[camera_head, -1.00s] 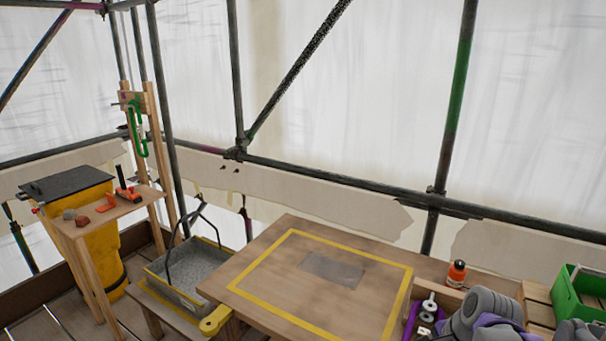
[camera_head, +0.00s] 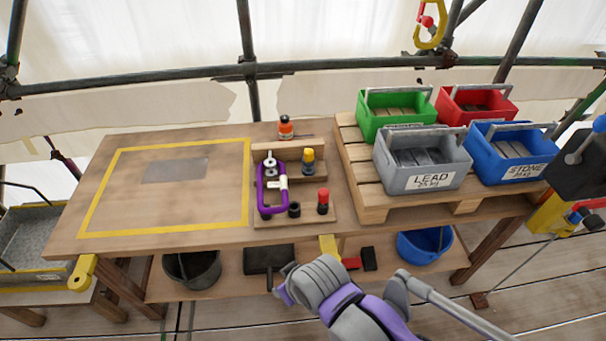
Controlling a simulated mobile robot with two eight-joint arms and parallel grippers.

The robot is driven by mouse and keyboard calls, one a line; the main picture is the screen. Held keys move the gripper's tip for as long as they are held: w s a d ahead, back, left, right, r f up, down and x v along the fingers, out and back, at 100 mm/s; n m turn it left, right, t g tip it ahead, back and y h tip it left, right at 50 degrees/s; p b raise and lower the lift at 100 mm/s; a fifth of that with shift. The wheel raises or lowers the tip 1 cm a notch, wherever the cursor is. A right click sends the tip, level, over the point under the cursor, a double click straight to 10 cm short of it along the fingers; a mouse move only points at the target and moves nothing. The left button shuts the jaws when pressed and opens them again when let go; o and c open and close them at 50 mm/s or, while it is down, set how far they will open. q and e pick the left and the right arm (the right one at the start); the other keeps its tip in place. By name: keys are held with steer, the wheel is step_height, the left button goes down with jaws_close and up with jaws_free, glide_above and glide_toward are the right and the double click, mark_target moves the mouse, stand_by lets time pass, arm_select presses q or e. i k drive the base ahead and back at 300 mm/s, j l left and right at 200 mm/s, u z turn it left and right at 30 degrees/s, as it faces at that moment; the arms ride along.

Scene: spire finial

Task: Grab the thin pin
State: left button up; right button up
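I cannot pick out the thin pin with certainty. A thin dark sliver (camera_head: 303,135) lies on the table beside the orange bottle (camera_head: 286,127), too small to identify. A wooden tool holder (camera_head: 300,217) on the table bears a purple D-shaped frame (camera_head: 262,190), a metal spool-like piece (camera_head: 270,163), a yellow-and-blue item (camera_head: 308,160) and a red-topped black item (camera_head: 323,201). A grey and purple arm of mine, apparently the right, comes in at the bottom. Its gripper (camera_head: 279,289) is in front of the table's near edge, fingers too unclear to read. My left gripper is not in view.
The wooden table (camera_head: 110,247) has a clear yellow-outlined area (camera_head: 205,222) at left. A pallet (camera_head: 372,199) at right carries green (camera_head: 365,123), grey (camera_head: 430,178), red (camera_head: 452,110) and blue (camera_head: 510,165) crates. Buckets stand on the lower shelf.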

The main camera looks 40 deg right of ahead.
mark_target(323, 193)
steer(key=z, duration=1.55)
steer(key=i+j, duration=0.15)
steer(key=j, duration=0.2)
steer(key=i+j+z, duration=0.1)
steer(key=j, duration=0.2)
steer(key=i+j, duration=0.15)
steer(key=j, duration=0.2)
steer(key=z, duration=0.05)
